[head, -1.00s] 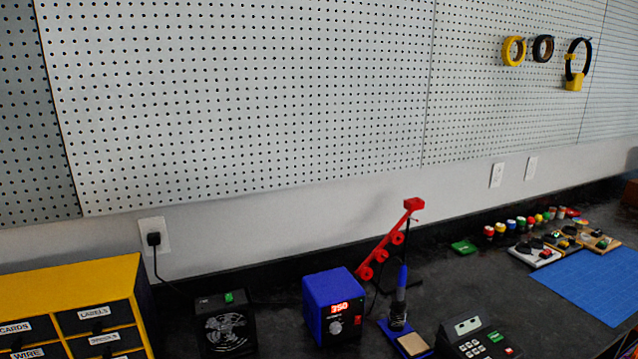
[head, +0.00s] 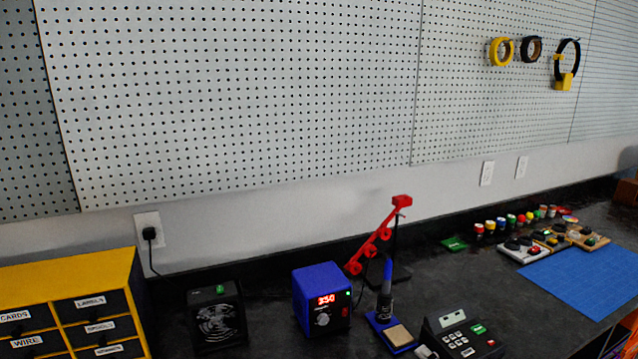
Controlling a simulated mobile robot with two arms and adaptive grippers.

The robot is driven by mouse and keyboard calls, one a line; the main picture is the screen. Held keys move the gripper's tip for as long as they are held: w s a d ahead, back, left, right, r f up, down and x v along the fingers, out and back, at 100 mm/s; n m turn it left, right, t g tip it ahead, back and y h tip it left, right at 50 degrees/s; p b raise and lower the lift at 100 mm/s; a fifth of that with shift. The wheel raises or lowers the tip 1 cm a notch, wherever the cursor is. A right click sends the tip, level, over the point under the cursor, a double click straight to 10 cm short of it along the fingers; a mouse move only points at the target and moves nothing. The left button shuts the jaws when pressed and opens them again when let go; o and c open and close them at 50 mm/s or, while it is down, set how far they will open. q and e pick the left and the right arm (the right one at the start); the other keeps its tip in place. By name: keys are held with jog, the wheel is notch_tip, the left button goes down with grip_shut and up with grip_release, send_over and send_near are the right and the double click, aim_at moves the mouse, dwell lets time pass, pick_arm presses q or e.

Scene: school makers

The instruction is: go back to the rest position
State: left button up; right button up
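Neither of my grippers shows in the head view, and no part of my arms can be made out. The view looks over a dark workbench (head: 265,335) against a pegboard wall (head: 240,100). A blue soldering station (head: 321,300) with a red lit display stands on the bench. A soldering iron (head: 386,290) stands upright in its stand to the right of it. A red jointed arm (head: 378,240) on a dark post rises behind them.
A yellow drawer cabinet (head: 75,272) stands at the left. A black fan box (head: 217,314) and a keypad device (head: 462,335) stand near the front. A blue mat (head: 580,280) lies at the right, with several small boards and coloured jars behind it.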

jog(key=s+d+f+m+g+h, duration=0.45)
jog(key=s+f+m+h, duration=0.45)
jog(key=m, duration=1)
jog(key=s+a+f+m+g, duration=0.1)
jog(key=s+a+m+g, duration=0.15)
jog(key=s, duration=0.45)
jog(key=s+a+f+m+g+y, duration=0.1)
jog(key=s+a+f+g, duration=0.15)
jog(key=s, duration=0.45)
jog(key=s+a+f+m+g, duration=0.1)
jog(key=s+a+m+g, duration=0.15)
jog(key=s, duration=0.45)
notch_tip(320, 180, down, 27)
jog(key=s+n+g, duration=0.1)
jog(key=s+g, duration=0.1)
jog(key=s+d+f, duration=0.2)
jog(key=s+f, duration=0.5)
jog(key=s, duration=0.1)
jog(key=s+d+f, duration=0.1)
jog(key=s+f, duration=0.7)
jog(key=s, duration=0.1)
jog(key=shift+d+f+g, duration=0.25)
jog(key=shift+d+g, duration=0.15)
